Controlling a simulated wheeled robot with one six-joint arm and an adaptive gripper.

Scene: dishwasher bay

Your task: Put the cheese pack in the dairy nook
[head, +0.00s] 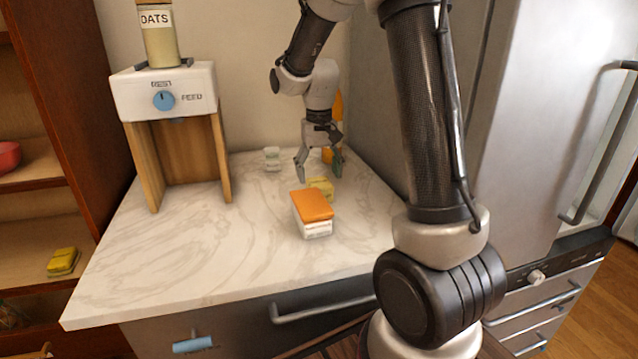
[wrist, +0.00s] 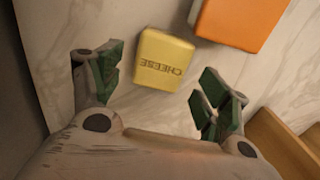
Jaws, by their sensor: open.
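The cheese pack (head: 321,187) is a small yellow block on the marble counter, just behind an orange-lidded white tub. In the wrist view the cheese pack (wrist: 163,59) shows its CHEESE label upside down. My gripper (head: 320,172) is open above and behind the cheese pack in the head view. In the wrist view its green-padded fingers (wrist: 155,92) are spread, with the cheese pack ahead of the gap between them and not held. I cannot make out which place is the dairy nook.
The orange-lidded tub (head: 313,207) stands close to the cheese pack. A small pale container (head: 272,158) and an orange bottle (head: 338,106) stand farther back. An oats dispenser (head: 165,92) is at left. A yellow item (head: 63,261) lies on the left shelf. The counter's left front is clear.

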